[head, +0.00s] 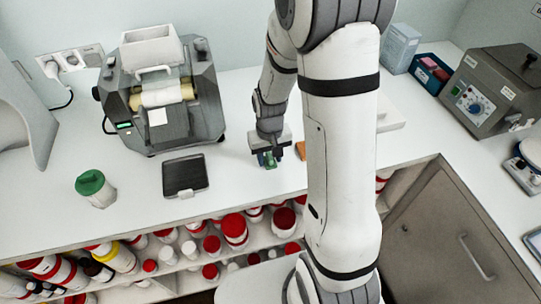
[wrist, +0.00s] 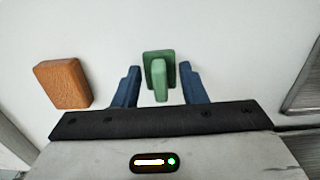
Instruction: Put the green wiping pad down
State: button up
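The green wiping pad (wrist: 158,60), a flat block with a raised grip, appears between the blue fingers of my gripper (wrist: 159,70) in the wrist view. Gaps show on both sides of the grip, so the fingers are open and not touching it. In the head view the green pad (head: 268,160) shows at the white counter under my gripper (head: 265,155), partly hidden by the fingers. It appears to rest flat on the counter.
An orange block (wrist: 63,83) lies to the left in the wrist view. A dark flat tray (head: 185,175), a green-lidded jar (head: 95,188) and a roller mill (head: 165,95) stand left in the head view. Shelves of bottles lie below the front edge.

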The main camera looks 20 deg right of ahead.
jog(key=shift+o, duration=1.4)
jog(key=shift+r+p, duration=0.2)
jog(key=shift+p, duration=0.1)
jog(key=shift+w+r, duration=0.1)
jog(key=shift+r, duration=0.2)
jog(key=r, duration=0.2)
jog(key=r+b, duration=0.1)
jog(key=r, duration=0.3)
jog(key=shift+s+d+r+b, duration=0.3)
jog(key=shift+s+d+b, duration=0.05)
jog(key=shift+s+d, duration=0.05)
jog(key=s+r+t, duration=0.3)
jog(key=s+r, duration=0.9)
jog(key=s, duration=0.2)
jog(key=shift+a+r, duration=0.2)
jog(key=shift+r, duration=0.1)
